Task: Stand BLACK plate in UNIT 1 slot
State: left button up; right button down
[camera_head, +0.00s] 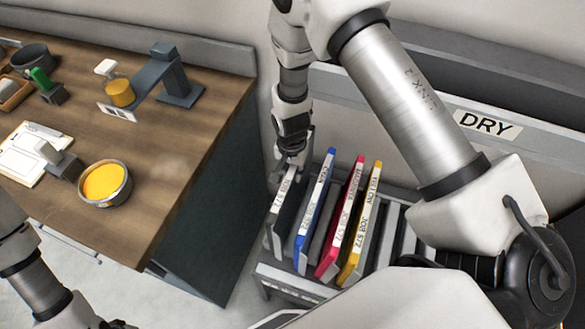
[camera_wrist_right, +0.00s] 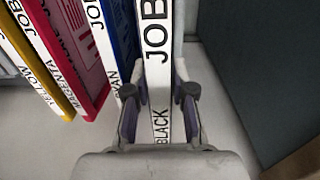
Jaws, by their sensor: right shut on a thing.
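The black plate (camera_head: 286,207) stands upright at the left end of the rack (camera_head: 277,278), beside the blue plate. Its white label edge faces up. My right gripper (camera_head: 291,158) is at its far end. In the right wrist view, the fingers of my right gripper (camera_wrist_right: 160,110) are shut on both sides of the black plate's labelled edge (camera_wrist_right: 157,60), near the word BLACK. The plate's lower edge is hidden, so I cannot tell how deep it sits. No UNIT 1 marking is readable. Part of my left arm shows at lower left, its gripper out of frame.
The blue cyan plate (camera_head: 314,211), magenta plate (camera_head: 340,219) and yellow plate (camera_head: 361,224) stand to the right in the rack. A DRY sign (camera_head: 487,125) is on the panel behind. The wooden counter (camera_head: 190,135) at left holds a yellow ink tin (camera_head: 104,182) and tools.

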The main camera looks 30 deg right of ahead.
jog(key=shift+f+b, duration=2.2)
jog(key=shift+f, duration=1.45)
jog(key=shift+f+b, duration=0.3)
jog(key=c, duration=0.9)
grip_release()
notch_tip(320, 180, up, 12)
jog(key=shift+a+f, duration=0.1)
